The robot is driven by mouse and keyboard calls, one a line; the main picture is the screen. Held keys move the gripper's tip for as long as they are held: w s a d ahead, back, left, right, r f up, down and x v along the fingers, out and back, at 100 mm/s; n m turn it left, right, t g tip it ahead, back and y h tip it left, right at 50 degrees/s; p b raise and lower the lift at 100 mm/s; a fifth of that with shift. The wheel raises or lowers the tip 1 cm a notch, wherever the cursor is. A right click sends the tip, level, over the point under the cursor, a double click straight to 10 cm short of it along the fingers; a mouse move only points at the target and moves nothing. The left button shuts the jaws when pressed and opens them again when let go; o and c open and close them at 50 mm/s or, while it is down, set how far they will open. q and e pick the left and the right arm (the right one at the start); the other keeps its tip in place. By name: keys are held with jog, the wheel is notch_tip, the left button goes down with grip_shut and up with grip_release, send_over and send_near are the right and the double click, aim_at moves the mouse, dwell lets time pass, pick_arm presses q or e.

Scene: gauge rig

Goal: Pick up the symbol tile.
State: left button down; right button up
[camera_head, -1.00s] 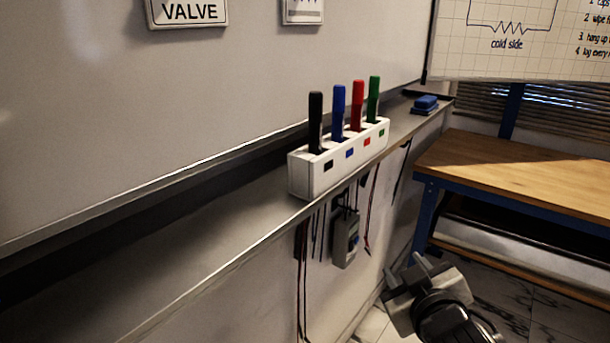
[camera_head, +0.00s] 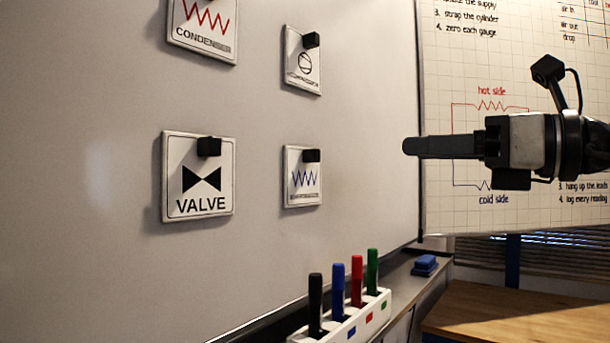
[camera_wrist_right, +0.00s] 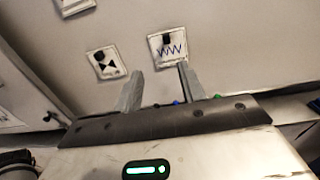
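Several white square symbol tiles, each with a black block grip, are on the whiteboard. The head view shows the red zigzag CONDENSER tile (camera_head: 205,38), a tile with a circle symbol (camera_head: 302,78), the VALVE tile (camera_head: 188,190) and a blue zigzag tile (camera_head: 302,188). My right gripper (camera_head: 408,146) is to the right of them, pointing left, apart from every tile. In the wrist view, my right gripper's fingers (camera_wrist_right: 160,88) are spread and empty, with the blue zigzag tile (camera_wrist_right: 158,57) and valve tile (camera_wrist_right: 96,58) beyond them. My left gripper is not in view.
A white holder (camera_head: 338,333) with black, blue, red and green markers stands on the ledge below the tiles. A blue eraser (camera_head: 426,264) lies farther along. A gridded chart (camera_head: 450,215) hangs behind my right arm; a wooden bench (camera_head: 520,315) is at lower right.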

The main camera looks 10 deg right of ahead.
jog(key=p, duration=0.3)
send_near(318, 157)
jog(key=x, duration=0.3)
jog(key=shift+h, duration=0.3)
jog(key=p+x, duration=0.1)
jog(key=x, duration=0.3)
jog(key=shift+w+a+r, duration=0.2)
jog(key=shift+a, duration=0.15)
jog(key=shift+w+a, duration=0.15)
jog(key=shift+w, duration=0.1)
jog(key=shift+f, duration=0.1)
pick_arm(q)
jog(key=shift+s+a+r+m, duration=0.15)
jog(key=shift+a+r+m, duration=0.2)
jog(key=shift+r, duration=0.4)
pick_arm(e)
grip_shut()
